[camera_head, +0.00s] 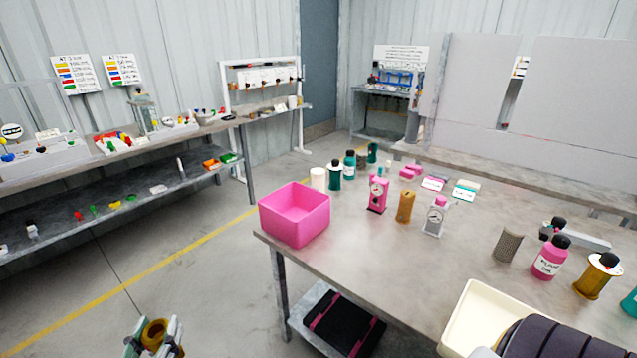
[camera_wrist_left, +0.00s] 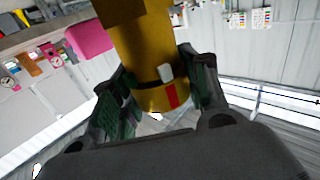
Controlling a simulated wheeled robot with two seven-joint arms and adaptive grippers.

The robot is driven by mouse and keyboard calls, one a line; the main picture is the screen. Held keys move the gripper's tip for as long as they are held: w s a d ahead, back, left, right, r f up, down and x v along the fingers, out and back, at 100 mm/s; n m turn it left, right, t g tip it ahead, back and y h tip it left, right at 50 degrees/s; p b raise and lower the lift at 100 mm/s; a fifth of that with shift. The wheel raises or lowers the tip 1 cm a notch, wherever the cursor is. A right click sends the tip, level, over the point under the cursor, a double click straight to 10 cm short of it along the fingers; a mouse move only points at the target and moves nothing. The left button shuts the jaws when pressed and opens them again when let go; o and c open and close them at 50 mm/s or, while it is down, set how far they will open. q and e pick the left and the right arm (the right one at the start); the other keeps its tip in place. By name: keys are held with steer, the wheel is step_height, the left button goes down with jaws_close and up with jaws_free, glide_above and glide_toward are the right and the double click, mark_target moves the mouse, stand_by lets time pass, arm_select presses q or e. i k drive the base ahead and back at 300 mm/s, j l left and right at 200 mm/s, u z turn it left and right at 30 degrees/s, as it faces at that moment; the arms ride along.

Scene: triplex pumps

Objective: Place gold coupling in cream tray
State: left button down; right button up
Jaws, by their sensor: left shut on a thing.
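The gold coupling (camera_head: 155,332) is a thick gold cylinder, held between the fingers of my left gripper (camera_head: 153,340) at the bottom left of the head view. In the left wrist view the coupling (camera_wrist_left: 147,55) fills the middle, with a red and a white mark near its lower end. The green-padded fingers of my left gripper (camera_wrist_left: 158,82) are shut on its sides. The cream tray (camera_head: 472,308) lies on the table at the lower right, well apart from the coupling. My dark arm link covers part of it. My right gripper does not show.
The grey table (camera_head: 370,250) holds a pink bin (camera_head: 295,214) at its left corner. Another gold cylinder (camera_head: 405,206), a grey cylinder (camera_head: 508,244), a pink bottle (camera_head: 551,257) and a gold container (camera_head: 595,278) stand on it. The table's middle front is clear. A shelf (camera_head: 300,335) sits underneath.

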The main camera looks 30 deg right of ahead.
mark_target(491, 321)
steer(key=i+j+z, duration=0.15)
steer(key=z, duration=0.15)
steer(key=i+j+z, duration=0.1)
steer(key=z, duration=0.4)
steer(key=i+j+z, duration=0.15)
steer(key=z, duration=0.3)
steer(key=j+z, duration=0.2)
steer(key=z, duration=0.3)
steer(key=i+j+z, duration=0.1)
steer(key=j+z, duration=0.15)
steer(key=z, duration=0.2)
steer(key=j+z, duration=0.2)
steer(key=z, duration=0.3)
steer(key=j+z, duration=0.25)
steer(key=z, duration=0.2)
steer(key=j+z, duration=0.2)
steer(key=z, duration=0.3)
steer(key=k+j+z, duration=0.15)
steer(key=z, duration=0.3)
